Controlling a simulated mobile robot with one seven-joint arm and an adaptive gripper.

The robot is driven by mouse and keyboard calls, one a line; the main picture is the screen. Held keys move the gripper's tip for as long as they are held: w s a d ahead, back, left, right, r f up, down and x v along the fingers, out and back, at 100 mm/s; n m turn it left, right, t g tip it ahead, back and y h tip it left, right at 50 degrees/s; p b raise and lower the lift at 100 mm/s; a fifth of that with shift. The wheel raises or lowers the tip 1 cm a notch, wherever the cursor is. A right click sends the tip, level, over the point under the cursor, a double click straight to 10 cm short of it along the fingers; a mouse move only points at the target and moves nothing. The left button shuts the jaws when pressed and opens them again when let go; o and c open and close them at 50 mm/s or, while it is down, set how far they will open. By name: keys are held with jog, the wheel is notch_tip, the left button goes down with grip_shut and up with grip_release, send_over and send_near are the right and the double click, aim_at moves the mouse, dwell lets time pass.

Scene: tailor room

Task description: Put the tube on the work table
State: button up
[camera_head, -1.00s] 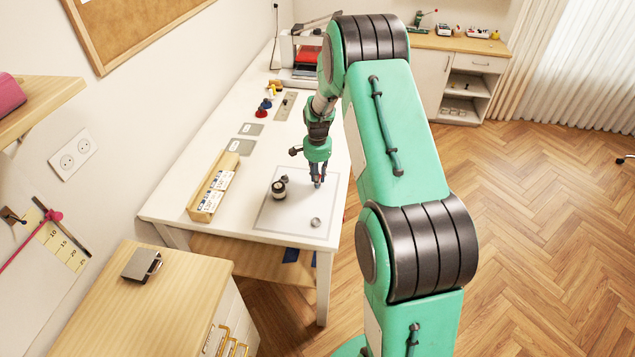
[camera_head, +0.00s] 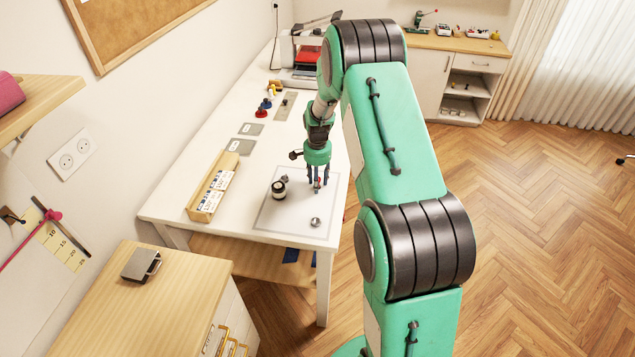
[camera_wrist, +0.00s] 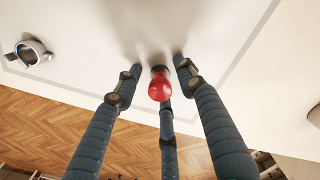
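A small object with a rounded red top and dark base (camera_wrist: 160,86) appears to stand upright on the white work table (camera_head: 222,290), on the grey-bordered sheet; it may be the tube, but I cannot be sure. In the head view only a bit of red shows between the fingers. My gripper (camera_head: 318,185) points down over the sheet. In the wrist view its three blue fingers (camera_wrist: 158,75) are spread around the red-topped object, with gaps showing at both sides.
A black-and-white round jar (camera_head: 279,189) stands left of my gripper. A small metal ring-like piece (camera_head: 315,222) lies nearer the table's front edge and shows in the wrist view (camera_wrist: 30,52). A wooden card holder (camera_head: 205,205) sits at the left edge.

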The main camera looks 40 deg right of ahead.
jog(key=shift+r, duration=0.1)
notch_tip(320, 180, up, 12)
jog(key=p, duration=0.1)
dwell(0.6)
jog(key=shift+r, duration=0.15)
dwell(0.4)
